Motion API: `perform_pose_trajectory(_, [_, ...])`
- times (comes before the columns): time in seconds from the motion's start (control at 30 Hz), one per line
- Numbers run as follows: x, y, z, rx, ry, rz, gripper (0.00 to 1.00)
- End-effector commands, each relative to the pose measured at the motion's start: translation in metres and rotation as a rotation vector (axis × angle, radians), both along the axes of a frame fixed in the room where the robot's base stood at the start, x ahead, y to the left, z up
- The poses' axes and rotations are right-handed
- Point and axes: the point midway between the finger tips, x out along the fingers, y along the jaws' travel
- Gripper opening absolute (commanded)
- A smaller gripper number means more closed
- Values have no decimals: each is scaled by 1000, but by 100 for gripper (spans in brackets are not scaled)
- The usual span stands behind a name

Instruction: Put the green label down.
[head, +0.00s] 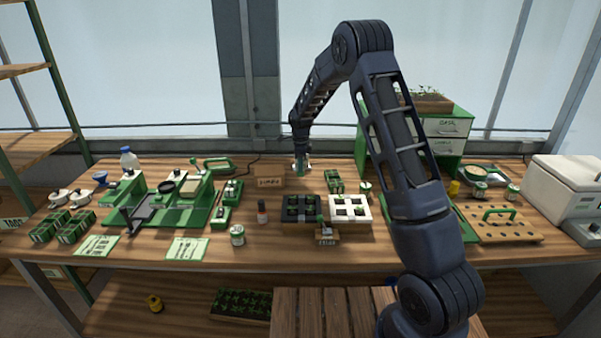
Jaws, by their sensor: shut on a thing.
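My gripper (301,163) is at the end of my arm, low over the back middle of the wooden table (270,247). It is shut on a small green thing, which looks like the green label (300,173). The label is tiny in this view, and the jaws partly hide it. I cannot tell whether its lower edge touches the table top.
A black tray (300,213) and a white tray (350,208) sit in front of my gripper. A green seeder machine (160,212) stands to the left. A green drawer cabinet (458,128) is at the back right. Some bare table lies around the gripper.

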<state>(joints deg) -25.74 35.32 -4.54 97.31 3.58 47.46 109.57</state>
Motion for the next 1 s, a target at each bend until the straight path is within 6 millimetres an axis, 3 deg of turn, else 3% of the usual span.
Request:
perform_pose_trajectory(0.2, [0, 0, -29, 0, 2, -1, 0])
perform_pose_trajectory(0.6, [0, 0, -34, 0, 1, 0, 0])
perform_pose_trajectory(0.63, [0, 0, -35, 0, 1, 0, 19])
perform_pose_trajectory(0.73, [0, 0, -34, 0, 1, 0, 39])
perform_pose_trajectory(1.0, [0, 0, -34, 0, 1, 0, 39])
